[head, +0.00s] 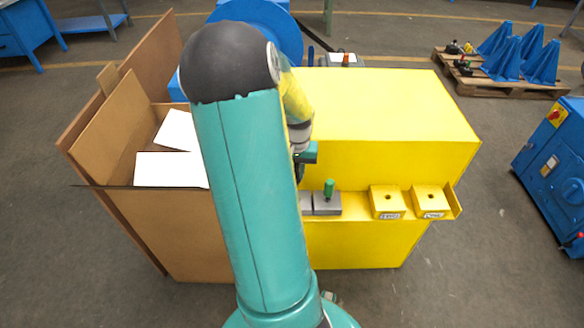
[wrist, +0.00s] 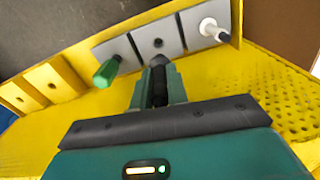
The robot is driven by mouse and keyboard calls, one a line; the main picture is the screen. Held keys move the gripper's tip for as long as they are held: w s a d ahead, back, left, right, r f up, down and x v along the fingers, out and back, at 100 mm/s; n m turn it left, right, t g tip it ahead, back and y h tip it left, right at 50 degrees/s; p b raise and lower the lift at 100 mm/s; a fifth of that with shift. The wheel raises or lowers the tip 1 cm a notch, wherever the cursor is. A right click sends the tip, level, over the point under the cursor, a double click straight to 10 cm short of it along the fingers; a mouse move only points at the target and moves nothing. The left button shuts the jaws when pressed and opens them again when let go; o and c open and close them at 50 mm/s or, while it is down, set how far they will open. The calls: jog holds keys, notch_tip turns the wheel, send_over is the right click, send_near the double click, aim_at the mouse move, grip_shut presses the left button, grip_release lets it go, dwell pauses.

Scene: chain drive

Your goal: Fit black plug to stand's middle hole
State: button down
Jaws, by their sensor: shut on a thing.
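My gripper (wrist: 159,82) is shut on the black plug (wrist: 159,61), whose dark end shows between the fingertips in the wrist view. The stand (wrist: 177,37) is a row of grey blocks. Its middle hole (wrist: 158,43) is bare and shows just above the plug's end. The plug is outside the hole; the gap between them is hard to judge. A green plug (wrist: 107,72) is in the hole to the left, and a white plug (wrist: 212,29) in the hole to the right. In the head view my arm hides most of the gripper and part of the stand (head: 325,204).
The stand sits on a ledge of the yellow housing (head: 390,120). Two yellow blocks with holes (head: 387,201) (head: 431,201) stand to its right in the head view. A brown open box (head: 130,120) is at the left. Perforated yellow metal (wrist: 285,100) lies at the wrist view's right.

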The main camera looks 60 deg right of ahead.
aim_at(298, 165)
jog(key=shift+s, duration=0.25)
jog(key=shift+w+f, duration=0.1)
jog(key=shift+f, duration=2.8)
jog(key=shift+f, duration=2)
jog(key=c, duration=1.3)
grip_release()
notch_tip(298, 165, up, 14)
jog(key=shift+f, duration=0.15)
